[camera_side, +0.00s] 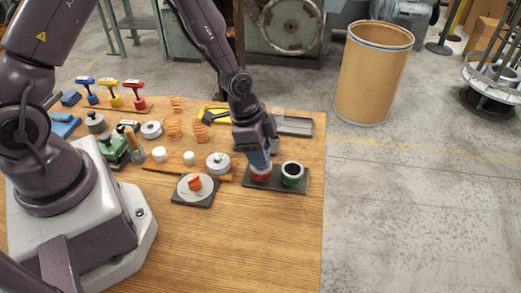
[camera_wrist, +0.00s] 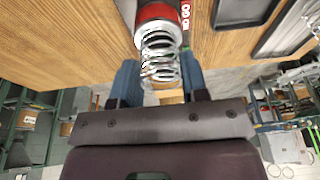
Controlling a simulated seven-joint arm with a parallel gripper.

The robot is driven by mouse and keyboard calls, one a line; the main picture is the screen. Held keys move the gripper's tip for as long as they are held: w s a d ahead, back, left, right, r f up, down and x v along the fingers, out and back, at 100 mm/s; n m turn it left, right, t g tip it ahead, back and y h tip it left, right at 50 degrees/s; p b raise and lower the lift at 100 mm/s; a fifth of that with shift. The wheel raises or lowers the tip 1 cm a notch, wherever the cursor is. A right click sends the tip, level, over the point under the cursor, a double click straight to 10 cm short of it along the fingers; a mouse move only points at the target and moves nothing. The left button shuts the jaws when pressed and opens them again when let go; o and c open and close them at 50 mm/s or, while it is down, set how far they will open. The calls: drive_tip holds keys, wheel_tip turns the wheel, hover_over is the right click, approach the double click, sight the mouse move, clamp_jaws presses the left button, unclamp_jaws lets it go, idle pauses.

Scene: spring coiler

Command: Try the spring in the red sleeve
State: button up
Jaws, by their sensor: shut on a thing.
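My gripper (camera_side: 260,160) points down over the red sleeve (camera_side: 260,175), which stands on a dark plate (camera_side: 277,186). In the wrist view, my gripper (camera_wrist: 159,82) has its blue fingers on both sides of a shiny coiled spring (camera_wrist: 160,65) and is shut on it. The spring's far end meets the mouth of the red sleeve (camera_wrist: 157,12). I cannot tell how deep it is in the sleeve. In the side view the spring is hidden by my fingers.
A "NO GO" label (camera_wrist: 186,17) lies beside the red sleeve. Left of the plate is a round disc with an orange piece (camera_side: 195,184). Grey trays (camera_side: 293,126) and a yellow-framed tool (camera_side: 213,115) lie behind. The table's front right is bare.

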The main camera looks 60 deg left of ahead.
drive_tip(key=shift+r, duration=0.1)
drive_tip(key=shift+r, duration=2.4)
drive_tip(key=shift+f, duration=0.1)
drive_tip(key=shift+f, duration=2)
drive_tip(key=shift+f, duration=0.35)
drive_tip(key=shift+r, duration=2.5)
drive_tip(key=shift+r, duration=0.1)
